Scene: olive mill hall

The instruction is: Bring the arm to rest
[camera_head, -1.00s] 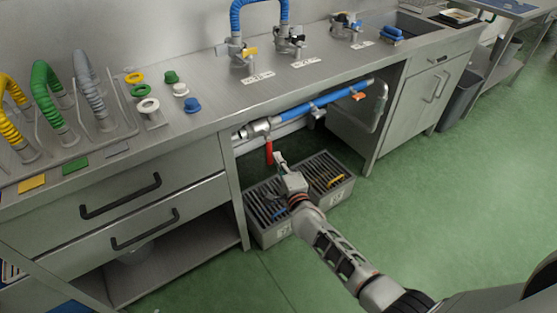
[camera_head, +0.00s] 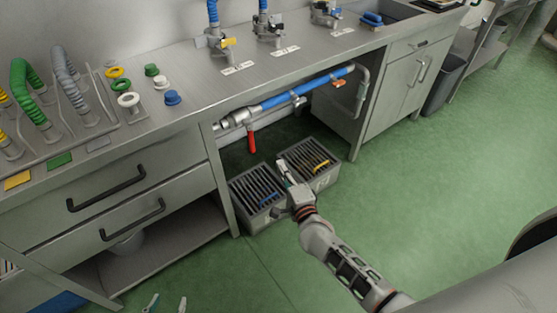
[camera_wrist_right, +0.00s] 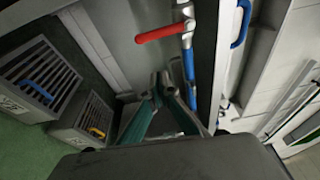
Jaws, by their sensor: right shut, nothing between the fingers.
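My right arm reaches in from the lower right in the head view. Its gripper (camera_head: 283,168) is shut and empty, in front of the open bay under the counter and over the grated boxes as seen from the head. In the right wrist view the shut fingers (camera_wrist_right: 163,84) point toward the bay, with the red handle (camera_wrist_right: 163,33) and blue pipe (camera_wrist_right: 189,65) beyond them. The red handle (camera_head: 252,142) hangs below the blue pipe (camera_head: 290,95) in the head view. My left gripper (camera_head: 167,303) shows only its two fingertips at the bottom edge, apart, with floor between them.
Two grey grated boxes stand on the floor, one with a blue handle (camera_head: 268,198), one with a yellow handle (camera_head: 321,165). The steel counter (camera_head: 185,72) carries hoses, coloured rings, caps and valves. Drawers (camera_head: 110,185) are at left. Green floor (camera_head: 420,190) is open at right.

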